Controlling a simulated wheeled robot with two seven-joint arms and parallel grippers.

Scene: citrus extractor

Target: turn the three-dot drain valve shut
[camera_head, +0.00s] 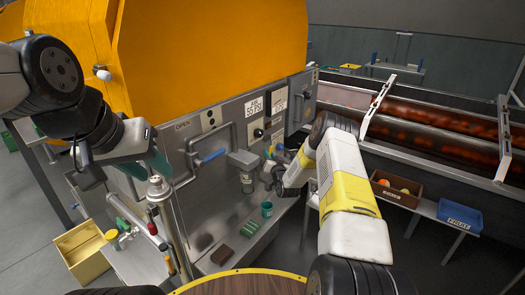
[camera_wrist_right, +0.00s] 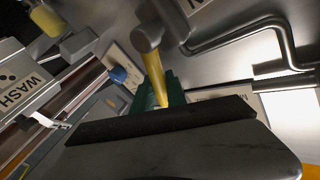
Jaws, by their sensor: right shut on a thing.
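My right gripper (camera_wrist_right: 165,98) is shut on a yellow lever handle (camera_wrist_right: 155,75) in the right wrist view. The handle runs down from a grey hub (camera_wrist_right: 149,32) on the steel panel and passes between the green fingers. I cannot read three dots by this lever, so its label is not confirmed. In the head view, my right gripper (camera_head: 268,172) is close to the panel, its fingers too small to make out. My left gripper (camera_head: 157,166) hangs at the left, in front of the panel by the OPEN label, apart from the lever. Its jaw state is unclear.
A blue knob (camera_wrist_right: 119,75) and a WASH label with dots (camera_wrist_right: 17,90) lie left of the lever. A bent pipe handle (camera_wrist_right: 285,35) is at the right.

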